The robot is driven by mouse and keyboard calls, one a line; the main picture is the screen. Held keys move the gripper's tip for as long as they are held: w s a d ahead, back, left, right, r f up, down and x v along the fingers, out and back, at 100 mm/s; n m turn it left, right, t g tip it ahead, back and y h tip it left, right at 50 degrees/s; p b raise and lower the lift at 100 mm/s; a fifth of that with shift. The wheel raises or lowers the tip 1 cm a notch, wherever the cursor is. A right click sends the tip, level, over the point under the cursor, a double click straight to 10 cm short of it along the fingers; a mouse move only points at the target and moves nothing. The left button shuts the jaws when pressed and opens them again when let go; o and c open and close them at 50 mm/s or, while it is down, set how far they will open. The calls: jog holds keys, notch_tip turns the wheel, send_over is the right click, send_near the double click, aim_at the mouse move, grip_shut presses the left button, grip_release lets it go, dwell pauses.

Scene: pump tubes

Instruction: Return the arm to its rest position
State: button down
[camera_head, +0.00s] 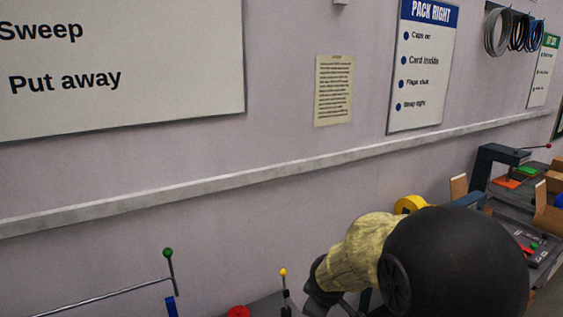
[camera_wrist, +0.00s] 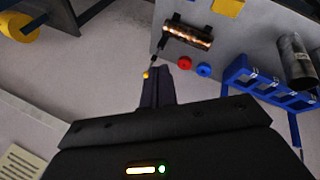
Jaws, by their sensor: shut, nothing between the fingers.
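My gripper (camera_wrist: 157,88) shows in the wrist view as two dark fingers pressed together, with nothing held between them. It points over a grey bench top and is clear of the objects there, as far as the view shows. In the head view my arm fills the lower right, with a black rounded link and a pale yellow sleeve. The dark wrist end hangs low in that view, and its fingertips cannot be made out.
A yellow-knobbed lever (camera_head: 284,272) and a green-knobbed lever (camera_head: 168,253) stand near the wall. Open cardboard boxes (camera_head: 547,215) stand right.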

jog(key=s+d+f+m+g, duration=0.1)
jog(key=s+d+m, duration=0.1)
jog(key=s+m, duration=0.3)
jog(key=s+d+f+m+g, duration=0.2)
jog(key=s+m, duration=0.4)
jog(key=s, duration=0.5)
jog(key=shift+s+d+f, duration=0.15)
jog(key=shift+d, duration=0.7)
jog(key=shift+a, duration=0.1)
